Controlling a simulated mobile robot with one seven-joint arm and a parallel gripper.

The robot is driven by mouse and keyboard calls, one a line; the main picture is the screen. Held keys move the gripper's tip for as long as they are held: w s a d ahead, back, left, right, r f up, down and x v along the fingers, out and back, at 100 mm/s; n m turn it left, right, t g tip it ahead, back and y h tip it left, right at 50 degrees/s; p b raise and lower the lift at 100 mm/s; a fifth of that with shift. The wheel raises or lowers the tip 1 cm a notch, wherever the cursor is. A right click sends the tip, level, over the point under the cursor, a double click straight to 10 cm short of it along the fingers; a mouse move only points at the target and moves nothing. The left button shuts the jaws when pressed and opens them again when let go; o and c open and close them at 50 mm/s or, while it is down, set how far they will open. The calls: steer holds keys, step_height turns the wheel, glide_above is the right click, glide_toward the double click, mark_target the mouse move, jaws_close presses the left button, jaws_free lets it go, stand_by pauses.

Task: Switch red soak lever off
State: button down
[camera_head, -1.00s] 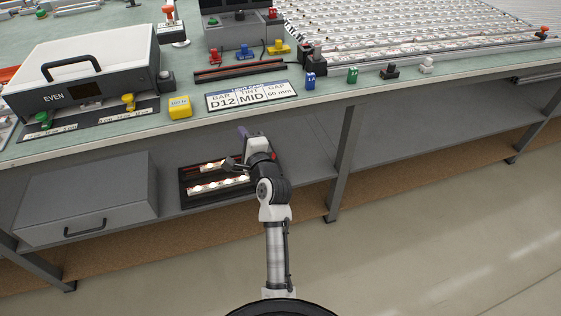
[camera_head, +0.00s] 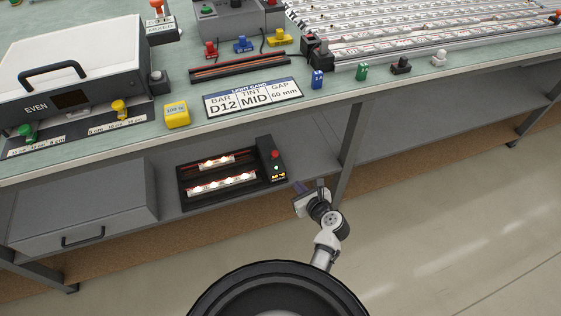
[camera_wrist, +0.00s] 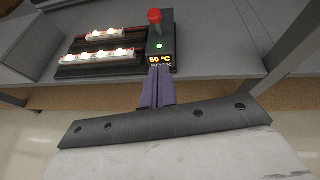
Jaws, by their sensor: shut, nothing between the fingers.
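The red soak lever (camera_head: 275,155) stands at the back end of a black control box (camera_head: 273,172) on the lower shelf. In the wrist view the red lever (camera_wrist: 154,16) stands upright above a lit green light, with an orange "50 °C" display nearer me. My gripper (camera_head: 300,187) is in front of and to the right of the box, apart from the lever. In the wrist view its purple fingers (camera_wrist: 158,86) are together and empty, pointing at the display end of the box. Whether the fingertips touch the box cannot be told.
A black tray (camera_head: 188,193) with lit LED strips sits left of the box. A grey drawer (camera_head: 85,205) is further left. The bench top (camera_head: 330,95) overhangs the shelf, and a grey table leg (camera_head: 350,150) stands to the right. The floor in front is open.

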steer(key=shift+w, duration=0.15)
glide_toward(274, 156)
steer(key=w+f, duration=0.4)
steer(key=w, duration=0.1)
steer(key=shift+w+a+f+p, duration=0.1)
steer(key=shift+w+a+p, duration=0.15)
steer(key=shift+a+p, duration=0.4)
